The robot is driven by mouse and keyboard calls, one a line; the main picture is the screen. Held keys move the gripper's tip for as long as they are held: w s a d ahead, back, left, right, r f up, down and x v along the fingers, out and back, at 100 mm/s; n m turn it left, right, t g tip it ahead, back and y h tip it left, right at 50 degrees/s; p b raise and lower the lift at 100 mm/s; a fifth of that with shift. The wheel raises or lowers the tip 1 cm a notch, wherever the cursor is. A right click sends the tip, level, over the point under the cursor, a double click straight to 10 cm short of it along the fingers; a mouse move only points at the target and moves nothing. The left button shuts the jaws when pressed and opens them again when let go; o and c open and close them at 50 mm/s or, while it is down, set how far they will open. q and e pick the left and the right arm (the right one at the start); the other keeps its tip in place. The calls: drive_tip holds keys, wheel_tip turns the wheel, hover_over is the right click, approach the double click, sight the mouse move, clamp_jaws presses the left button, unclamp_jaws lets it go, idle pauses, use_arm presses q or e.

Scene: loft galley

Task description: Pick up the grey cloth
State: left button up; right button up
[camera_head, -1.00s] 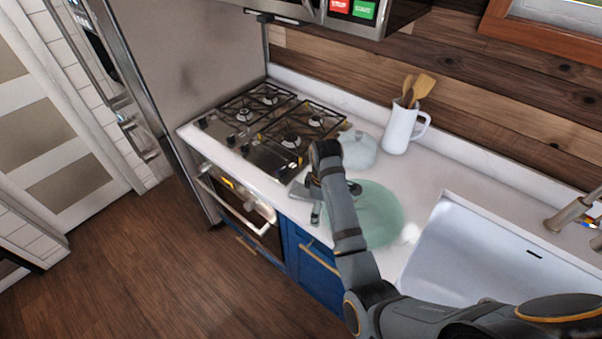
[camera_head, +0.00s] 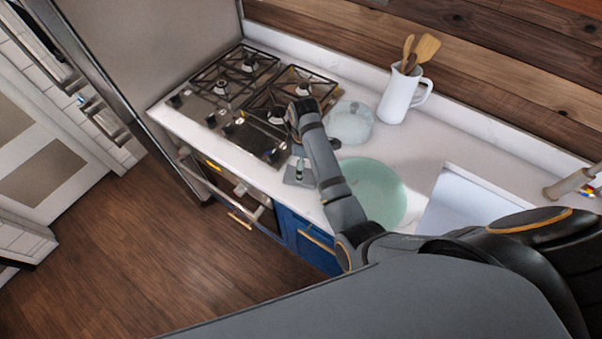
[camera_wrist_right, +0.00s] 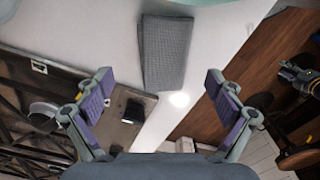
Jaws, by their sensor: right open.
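The grey cloth (camera_wrist_right: 166,52) lies folded and flat on the white counter in the right wrist view, just beyond the fingertips. It has a fine woven texture. In the head view a small part of the cloth (camera_head: 291,177) shows at the counter's front edge, between the stove and the green plate, partly hidden by my gripper. My right gripper (camera_wrist_right: 159,80) is open and empty, its two fingers spread wide, with the cloth ahead of the gap between them. In the head view my right gripper (camera_head: 299,160) points down above the cloth. My left gripper is not in view.
A gas stove (camera_head: 245,100) is left of the cloth. A green round plate (camera_head: 378,195) lies right of it, and a glass-like bowl (camera_head: 350,122) stands behind. A white jug (camera_head: 398,97) with wooden utensils stands at the back. A sink (camera_head: 460,200) is at right.

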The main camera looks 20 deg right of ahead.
sight(289, 177)
drive_tip(key=shift+s+f+p, duration=0.15)
drive_tip(key=shift+f+p, duration=0.35)
drive_tip(key=shift+f, duration=0.05)
drive_tip(key=shift+s+f+p, duration=0.15)
drive_tip(key=shift+f+p, duration=0.3)
drive_tip(key=shift+f, duration=0.05)
wheel_tip(289, 177, down, 3)
drive_tip(key=shift+s+r, duration=0.1)
drive_tip(key=shift+r, duration=0.05)
drive_tip(key=shift+c, duration=1.3)
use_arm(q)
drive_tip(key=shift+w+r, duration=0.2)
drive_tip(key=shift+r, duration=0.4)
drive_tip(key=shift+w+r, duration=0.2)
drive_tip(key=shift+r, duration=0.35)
use_arm(e)
drive_tip(key=c, duration=0.7)
drive_tip(key=shift+o, duration=0.2)
